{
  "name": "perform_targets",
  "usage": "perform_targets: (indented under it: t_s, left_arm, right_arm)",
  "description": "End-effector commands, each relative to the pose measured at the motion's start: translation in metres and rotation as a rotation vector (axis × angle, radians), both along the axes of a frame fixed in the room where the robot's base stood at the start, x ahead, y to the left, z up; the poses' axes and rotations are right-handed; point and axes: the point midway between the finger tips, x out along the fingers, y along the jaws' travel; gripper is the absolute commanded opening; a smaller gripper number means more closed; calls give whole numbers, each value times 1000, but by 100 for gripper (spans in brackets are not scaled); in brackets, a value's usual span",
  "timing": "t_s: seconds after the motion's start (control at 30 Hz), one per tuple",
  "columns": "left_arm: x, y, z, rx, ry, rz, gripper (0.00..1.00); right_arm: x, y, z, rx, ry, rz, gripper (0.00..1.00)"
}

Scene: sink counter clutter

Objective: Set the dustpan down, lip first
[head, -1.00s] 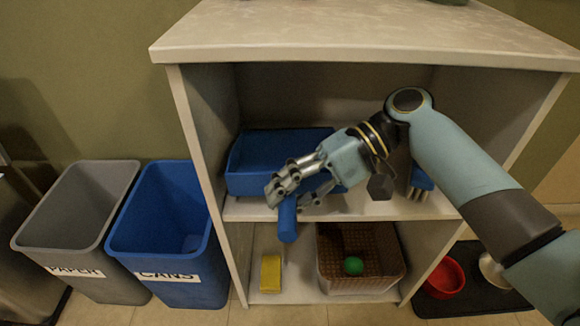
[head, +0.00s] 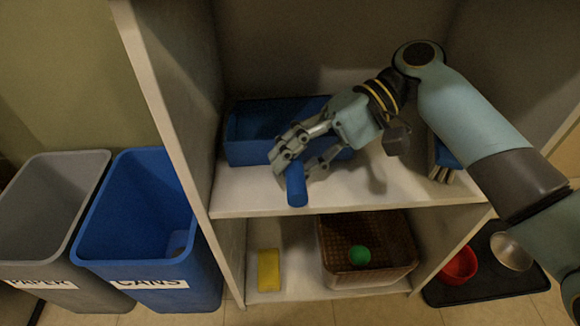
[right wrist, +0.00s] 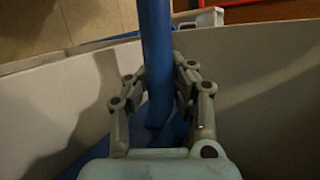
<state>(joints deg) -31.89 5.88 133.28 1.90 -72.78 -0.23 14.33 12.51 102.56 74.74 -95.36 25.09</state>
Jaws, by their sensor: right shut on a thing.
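The blue dustpan has a wide pan (head: 245,152) inside the middle bay of the shelf unit, with its walls showing. Its round blue handle (head: 296,188) points toward me, above the front part of the shelf board. My right gripper (head: 288,160) is shut on the handle, with fingers on both sides. In the right wrist view the handle (right wrist: 157,45) runs between the fingertips, and blue shows below it. The gripper hides where handle and pan join. I cannot tell whether the lip touches the board. My left gripper is not in view.
A brush (head: 443,158) stands at the right of the shelf board (head: 330,200). Below are a yellow sponge (head: 268,270) and a brown basket (head: 385,275) with a green ball (head: 360,256). Bins stand left; a red bowl (head: 459,266) is at right.

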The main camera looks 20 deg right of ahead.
Motion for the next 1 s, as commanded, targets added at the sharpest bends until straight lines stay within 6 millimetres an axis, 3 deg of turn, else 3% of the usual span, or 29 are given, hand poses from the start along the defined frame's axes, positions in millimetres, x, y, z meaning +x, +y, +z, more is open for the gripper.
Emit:
perform_targets:
  t_s: [0.37, 0.4, 0.6, 0.9, 1.0]
  left_arm:
    - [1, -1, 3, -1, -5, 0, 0]
    - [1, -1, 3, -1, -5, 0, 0]
    - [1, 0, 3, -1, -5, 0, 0]
    - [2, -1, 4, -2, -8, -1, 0]
    - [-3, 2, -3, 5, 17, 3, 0]
  right_arm:
    - [0, 0, -1, 1, -3, 0, 0]
    - [0, 0, -2, 0, -2, 0, 18]
    - [0, 0, -2, 0, -2, 0, 42]
    - [0, -1, 2, -1, -2, 0, 42]
    - [1, -13, 11, -4, -5, 0, 42]
